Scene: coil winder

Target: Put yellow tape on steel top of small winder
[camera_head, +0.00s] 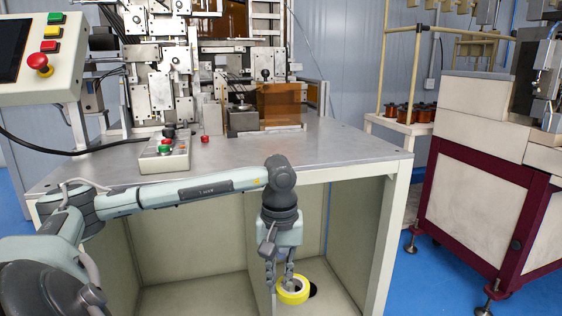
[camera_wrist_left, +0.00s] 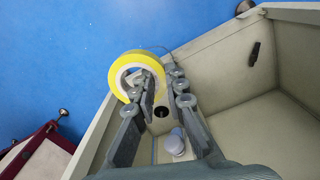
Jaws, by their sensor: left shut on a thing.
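The yellow tape (camera_head: 293,290) is a roll with a pale core. My left gripper (camera_head: 281,280) points down and is shut on it, in front of the open lower compartment of the small winder. In the left wrist view the tape (camera_wrist_left: 137,75) sits at the fingertips (camera_wrist_left: 158,92), with blue floor behind part of it. The steel top (camera_head: 300,150) of the small winder is above the gripper in the head view, and its right front part is bare. My right gripper is not in view.
On the steel top stand a button box (camera_head: 165,155), the winding mechanism (camera_head: 160,85) and an amber guard (camera_head: 280,103). A control panel (camera_head: 40,60) is at the left. A larger maroon-framed machine (camera_head: 490,180) stands at the right.

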